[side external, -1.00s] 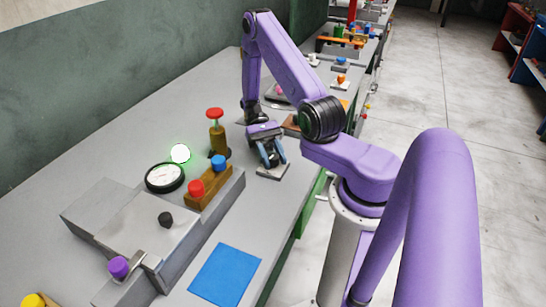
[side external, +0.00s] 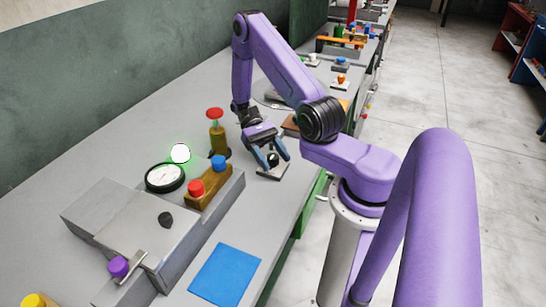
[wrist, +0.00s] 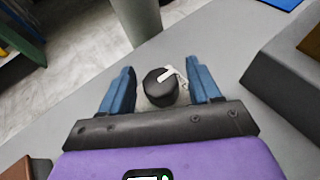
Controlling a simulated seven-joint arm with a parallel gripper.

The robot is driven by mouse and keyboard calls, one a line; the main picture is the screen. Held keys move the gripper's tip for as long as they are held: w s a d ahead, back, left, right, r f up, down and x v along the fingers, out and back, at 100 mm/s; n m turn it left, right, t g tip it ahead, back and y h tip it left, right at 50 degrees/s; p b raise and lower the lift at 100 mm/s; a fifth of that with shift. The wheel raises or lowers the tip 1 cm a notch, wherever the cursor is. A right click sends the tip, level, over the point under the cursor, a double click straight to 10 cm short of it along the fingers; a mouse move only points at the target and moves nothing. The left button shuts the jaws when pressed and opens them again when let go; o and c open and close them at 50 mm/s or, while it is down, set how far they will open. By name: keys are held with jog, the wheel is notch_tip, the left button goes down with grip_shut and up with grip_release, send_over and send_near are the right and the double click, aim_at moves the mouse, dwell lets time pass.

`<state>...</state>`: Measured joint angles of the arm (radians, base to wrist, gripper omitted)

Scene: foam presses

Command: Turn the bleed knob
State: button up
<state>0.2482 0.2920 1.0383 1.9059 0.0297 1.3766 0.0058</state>
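A small black knob (wrist: 160,88) with a white pointer mark stands on a pale base plate (side external: 268,173). In the side view the knob (side external: 272,159) sits near the bench's right edge. My gripper (side external: 276,161) is open above it, pointing down. In the wrist view the blue fingers of my gripper (wrist: 165,84) stand one on each side of the knob, with a gap on both sides. The knob is not held. I cannot tell from these views how far the fingertips are above the plate.
Left of the gripper stand a wooden block with a red button (side external: 196,188) and blue button (side external: 219,162), a round gauge (side external: 165,178), a red-topped post (side external: 215,115) and a lit lamp (side external: 180,153). A grey machine block (side external: 135,225) and blue mat (side external: 225,274) are nearer.

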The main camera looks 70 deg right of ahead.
jog(key=shift+w, duration=0.1)
jog(key=v, duration=1)
jog(key=shift+w+d+r, duration=0.1)
jog(key=shift+w+d, duration=0.05)
jog(key=shift+w+d+r, duration=0.3)
jog(key=shift+w+d, duration=0.05)
jog(key=shift+w, duration=0.2)
notch_tip(320, 180, up, 7)
jog(key=a+h, duration=0.1)
jog(key=h, duration=0.2)
jog(key=s+a+r+n+t+h, duration=0.2)
jog(key=a+n+h, duration=0.15)
jog(key=a, duration=0.25)
jog(key=s+a+r+n+t+h, duration=0.1)
jog(key=s+a+n+t+h, duration=0.1)
jog(key=a+n+h, duration=0.3)
jog(key=s+a+n+t+y, duration=0.2)
jog(key=s+a+n, duration=0.3)
jog(key=s, duration=0.3)
jog(key=s+a+r+n+t+y, duration=0.1)
jog(key=s+a+n+t+y, duration=0.1)
jog(key=s+a+n+t, duration=0.3)
jog(key=s, duration=0.3)
jog(key=shift+a+r+n+t, duration=0.15)
jog(key=shift+r+n+t, duration=0.1)
jog(key=shift+n+t, duration=0.1)
